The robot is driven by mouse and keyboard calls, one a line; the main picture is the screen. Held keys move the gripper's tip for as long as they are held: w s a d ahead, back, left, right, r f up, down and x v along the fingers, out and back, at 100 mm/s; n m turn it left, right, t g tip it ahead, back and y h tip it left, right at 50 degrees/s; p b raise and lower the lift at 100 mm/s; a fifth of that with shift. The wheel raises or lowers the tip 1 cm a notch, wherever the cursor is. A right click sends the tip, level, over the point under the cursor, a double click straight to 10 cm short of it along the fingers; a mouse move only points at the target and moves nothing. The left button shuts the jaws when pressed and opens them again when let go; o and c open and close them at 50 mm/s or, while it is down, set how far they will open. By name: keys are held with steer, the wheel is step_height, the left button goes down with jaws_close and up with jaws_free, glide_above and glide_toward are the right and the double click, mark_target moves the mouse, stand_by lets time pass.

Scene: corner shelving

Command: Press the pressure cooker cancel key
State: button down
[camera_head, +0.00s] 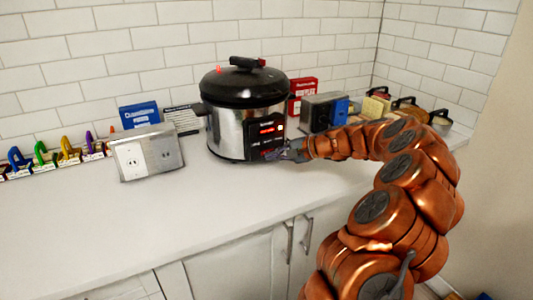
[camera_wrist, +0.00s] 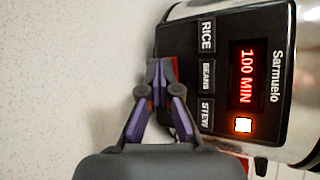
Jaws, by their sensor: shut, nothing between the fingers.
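The pressure cooker (camera_head: 225,135), a silver pot with a black lid, stands on the counter against the tiled wall. In the wrist view its black control panel (camera_wrist: 220,30) appears turned sideways. The display (camera_wrist: 246,72) reads "100 MIN" in red, and a small square light (camera_wrist: 243,125) glows. RICE (camera_wrist: 207,36), BEANS (camera_wrist: 208,76) and STEW (camera_wrist: 207,115) keys show. A red key edge (camera_wrist: 176,70) shows beside my fingertips; its label is hidden. My gripper (camera_wrist: 163,78) is shut and empty, its tips at the lower panel. I cannot tell whether they touch. It also shows in the head view (camera_head: 284,156).
A metal outlet box (camera_head: 147,153) stands left of the cooker, with a blue box (camera_head: 138,114) behind it. Colourful clips (camera_head: 68,151) line the wall further left. A red box (camera_head: 303,92) and a metal appliance (camera_head: 322,111) stand right. The front counter is clear.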

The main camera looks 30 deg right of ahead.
steer(key=shift+w, duration=0.3)
stand_by(0.6)
steer(key=shift+s, duration=0.75)
steer(key=shift+s, duration=0.1)
steer(key=shift+s+a+b, duration=0.15)
steer(key=shift+s+b, duration=0.3)
steer(key=shift+s, duration=0.75)
steer(key=shift+s+a+b, duration=0.1)
steer(key=shift+s+b, duration=0.3)
steer(key=shift+s, duration=0.8)
